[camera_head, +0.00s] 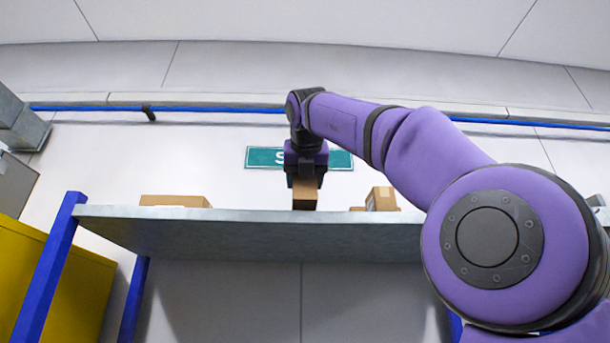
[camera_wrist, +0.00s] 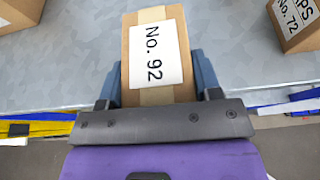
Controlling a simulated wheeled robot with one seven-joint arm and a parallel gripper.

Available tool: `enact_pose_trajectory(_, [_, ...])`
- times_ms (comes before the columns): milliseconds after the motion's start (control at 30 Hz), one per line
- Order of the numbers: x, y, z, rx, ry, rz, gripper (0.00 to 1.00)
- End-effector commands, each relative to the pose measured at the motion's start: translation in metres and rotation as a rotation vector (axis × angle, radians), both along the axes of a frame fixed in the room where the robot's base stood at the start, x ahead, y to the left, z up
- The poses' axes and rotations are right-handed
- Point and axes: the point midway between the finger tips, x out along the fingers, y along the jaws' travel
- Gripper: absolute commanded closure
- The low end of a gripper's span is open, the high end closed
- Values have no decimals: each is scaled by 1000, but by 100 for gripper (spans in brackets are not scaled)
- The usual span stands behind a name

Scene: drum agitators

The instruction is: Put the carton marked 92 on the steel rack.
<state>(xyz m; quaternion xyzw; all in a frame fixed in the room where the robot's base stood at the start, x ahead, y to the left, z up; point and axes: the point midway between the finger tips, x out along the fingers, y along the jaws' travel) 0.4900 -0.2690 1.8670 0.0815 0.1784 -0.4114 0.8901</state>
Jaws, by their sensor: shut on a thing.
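The carton marked 92 (camera_wrist: 157,60) is a brown box with tape and a white "No. 92" label, seen close in the wrist view. My gripper (camera_wrist: 160,88) is shut on it, with one finger on each side. In the head view my gripper (camera_head: 305,182) points down and holds the carton (camera_head: 305,196) at the shelf of the steel rack (camera_head: 250,232). The rack has a grey metal shelf and blue posts. The carton's base is at or close to the shelf; I cannot tell whether it touches.
A flat brown carton (camera_head: 175,201) lies on the shelf at left. Another carton (camera_head: 381,199) stands at right; the wrist view shows a carton marked 72 (camera_wrist: 297,22) on the right. Bare shelf shows on both sides of the held carton. A yellow cabinet (camera_head: 70,280) stands at left.

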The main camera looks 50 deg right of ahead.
Motion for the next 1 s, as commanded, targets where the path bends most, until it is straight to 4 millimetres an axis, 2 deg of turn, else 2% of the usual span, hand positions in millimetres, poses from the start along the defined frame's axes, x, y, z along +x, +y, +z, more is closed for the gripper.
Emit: enact_pose_trajectory(1000, [45,-53,-1,0,-1,0,70])
